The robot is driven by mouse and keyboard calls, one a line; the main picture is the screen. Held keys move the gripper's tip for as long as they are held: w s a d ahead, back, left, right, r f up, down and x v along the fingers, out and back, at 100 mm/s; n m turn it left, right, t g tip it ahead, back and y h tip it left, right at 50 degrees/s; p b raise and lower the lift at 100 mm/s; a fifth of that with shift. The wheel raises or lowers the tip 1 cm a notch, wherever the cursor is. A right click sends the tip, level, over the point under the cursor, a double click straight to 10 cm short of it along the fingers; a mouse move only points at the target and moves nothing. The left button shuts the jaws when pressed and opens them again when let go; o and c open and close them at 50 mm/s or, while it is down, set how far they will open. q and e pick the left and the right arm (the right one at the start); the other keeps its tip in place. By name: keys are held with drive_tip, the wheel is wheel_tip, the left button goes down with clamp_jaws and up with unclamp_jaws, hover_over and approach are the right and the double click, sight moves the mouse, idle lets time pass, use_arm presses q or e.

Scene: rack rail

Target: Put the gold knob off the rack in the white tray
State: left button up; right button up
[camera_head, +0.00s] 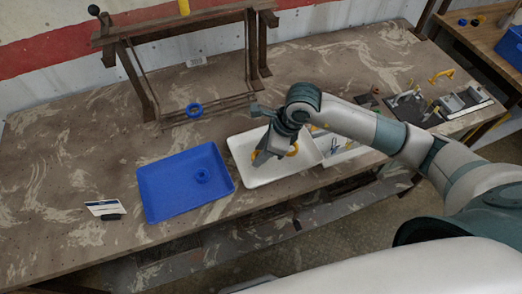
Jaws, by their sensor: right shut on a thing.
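The dark rack (140,82) stands at the back of the table, behind the trays. My left gripper is not in view.
A blue tray (160,188) left of the white tray holds a blue ring (202,176). Another blue ring (194,110) is at the rack's foot. A small card (102,208) lies at left. Metal parts with yellow handles (441,76) stand at right. The table's left side is mostly clear.

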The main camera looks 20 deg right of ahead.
drive_tip(key=shift+f, duration=0.2)
drive_tip(key=o, duration=1.1)
drive_tip(key=shift+r, duration=0.1)
drive_tip(key=shift+c, duration=0.2)
drive_tip(key=shift+r, duration=0.25)
drive_tip(key=shift+d+r, duration=0.2)
drive_tip(key=shift+r, duration=0.1)
drive_tip(key=b+v, duration=0.3)
drive_tip(key=v, duration=0.8)
drive_tip(key=shift+s, duration=0.15)
